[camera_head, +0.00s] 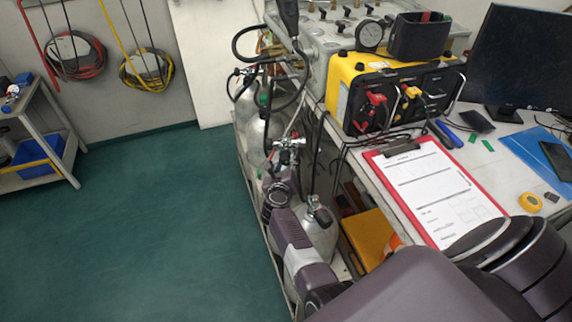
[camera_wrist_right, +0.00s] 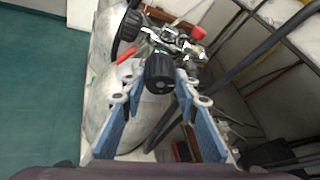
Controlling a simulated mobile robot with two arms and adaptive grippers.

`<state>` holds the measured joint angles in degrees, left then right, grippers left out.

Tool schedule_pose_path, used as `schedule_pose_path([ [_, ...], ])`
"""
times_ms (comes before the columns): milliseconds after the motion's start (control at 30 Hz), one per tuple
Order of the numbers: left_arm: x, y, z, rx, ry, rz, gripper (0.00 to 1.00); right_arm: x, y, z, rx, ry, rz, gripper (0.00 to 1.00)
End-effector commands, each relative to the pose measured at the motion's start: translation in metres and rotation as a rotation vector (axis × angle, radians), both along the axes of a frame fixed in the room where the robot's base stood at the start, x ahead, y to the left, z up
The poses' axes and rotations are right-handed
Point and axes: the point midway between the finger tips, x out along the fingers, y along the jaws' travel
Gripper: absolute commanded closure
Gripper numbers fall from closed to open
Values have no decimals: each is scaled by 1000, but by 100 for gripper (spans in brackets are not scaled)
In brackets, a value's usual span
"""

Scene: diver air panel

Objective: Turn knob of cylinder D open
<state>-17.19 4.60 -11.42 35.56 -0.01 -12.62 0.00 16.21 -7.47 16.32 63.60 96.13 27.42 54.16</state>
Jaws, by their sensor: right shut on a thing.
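Several silver gas cylinders stand in a row along the bench; one (camera_head: 318,238) is nearest, and others (camera_head: 246,108) stand farther back. No letter D is readable, so I cannot tell the cylinders apart by label. In the right wrist view, a black ribbed knob (camera_wrist_right: 160,73) on a metal valve (camera_wrist_right: 172,42) sits between the two blue-padded fingers of my right gripper (camera_wrist_right: 160,82). The gripper is shut on this knob. In the head view the gripper (camera_head: 284,158) is at a cylinder valve and its wrist hides much of it. My left gripper is not in view.
Black hoses (camera_head: 300,80) run close above the cylinders. The bench carries a yellow panel box (camera_head: 345,98), a red clipboard (camera_head: 430,190) and a monitor (camera_head: 520,55). Green floor (camera_head: 140,220) is clear at left. A trolley (camera_head: 40,140) stands at far left.

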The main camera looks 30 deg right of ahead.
Motion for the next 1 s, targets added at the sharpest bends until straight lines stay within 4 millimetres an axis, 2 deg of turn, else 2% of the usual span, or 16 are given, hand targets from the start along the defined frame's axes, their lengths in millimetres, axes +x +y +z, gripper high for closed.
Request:
schedule_pose_path([
  [567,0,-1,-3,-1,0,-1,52,-1,1,-2,-35,23,0,96],
  [600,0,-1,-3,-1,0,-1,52,-1,1,-2,-35,23,0,69],
  [733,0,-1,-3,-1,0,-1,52,-1,1,-2,-35,22,0,55],
  [1000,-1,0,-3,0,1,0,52,0,0,-1,-35,19,1,54],
])
